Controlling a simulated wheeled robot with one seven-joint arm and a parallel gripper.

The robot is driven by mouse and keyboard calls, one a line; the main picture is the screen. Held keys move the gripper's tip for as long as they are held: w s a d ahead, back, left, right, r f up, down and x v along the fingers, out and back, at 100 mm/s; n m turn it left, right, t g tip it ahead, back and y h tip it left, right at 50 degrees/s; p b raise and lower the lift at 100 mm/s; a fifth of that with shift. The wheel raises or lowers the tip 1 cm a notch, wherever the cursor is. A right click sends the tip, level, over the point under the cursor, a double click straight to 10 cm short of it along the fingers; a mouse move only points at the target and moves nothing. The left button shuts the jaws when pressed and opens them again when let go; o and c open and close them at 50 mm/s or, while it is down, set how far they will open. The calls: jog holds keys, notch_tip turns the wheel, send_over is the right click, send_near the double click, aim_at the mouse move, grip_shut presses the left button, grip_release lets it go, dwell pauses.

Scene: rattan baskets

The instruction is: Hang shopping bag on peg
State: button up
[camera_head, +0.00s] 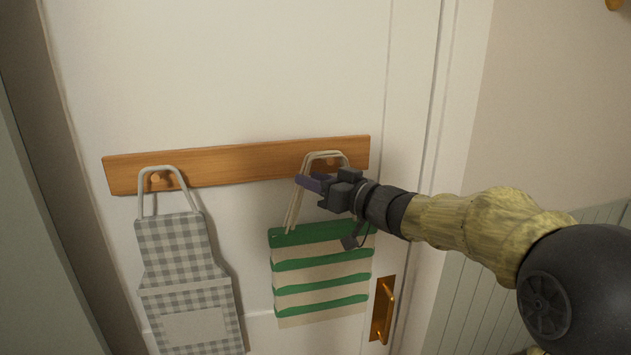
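A shopping bag (322,267) with green and cream stripes hangs upright against the door, under the right end of a wooden peg rail (240,163). Its cream handles (323,154) rise in a loop around the right peg (335,162) and appear to rest over it. The peg is partly hidden by the handles.
A grey checked apron (180,260) hangs by its neck loop on the left peg (157,178). A brass door handle (384,308) sits to the lower right of the bag. The door frame and wall are at the right, under my arm.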

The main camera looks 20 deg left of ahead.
jog(key=b+v, duration=0.5)
jog(key=v, duration=1.2)
jog(key=shift+d, duration=0.2)
